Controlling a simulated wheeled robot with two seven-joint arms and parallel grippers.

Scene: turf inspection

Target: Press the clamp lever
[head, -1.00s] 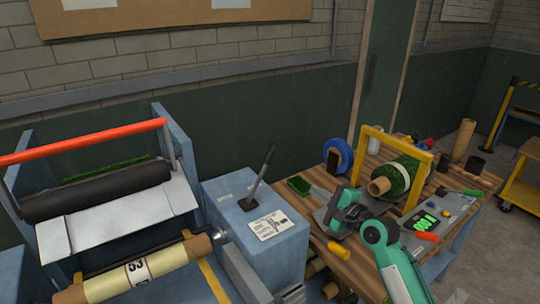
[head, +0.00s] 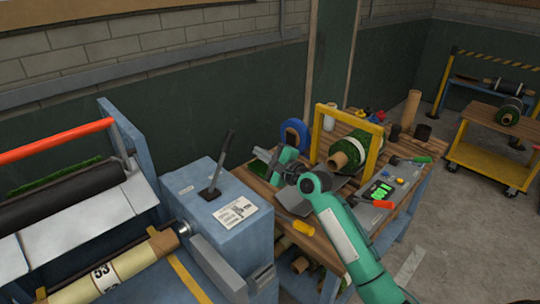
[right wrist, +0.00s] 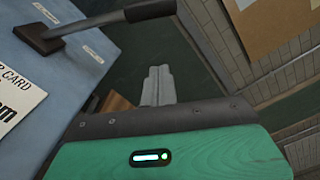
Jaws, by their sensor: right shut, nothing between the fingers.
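The clamp lever (head: 220,163) is a dark lever on a square base on top of a blue box (head: 255,235). It stands upright with a slight tilt to the right. In the right wrist view the lever (right wrist: 115,23) crosses the upper left, apart from my fingers. My right gripper (right wrist: 158,72) is shut and empty, its grey fingers together. My left gripper is not in view.
A white card (head: 236,212) lies on the blue box. Behind my right arm, a wooden bench (head: 320,225) holds a yellow frame (head: 372,165), a turf roll (head: 357,147) and a blue ring (head: 296,133). A roller machine with a red bar (head: 55,142) stands left. Open floor lies right.

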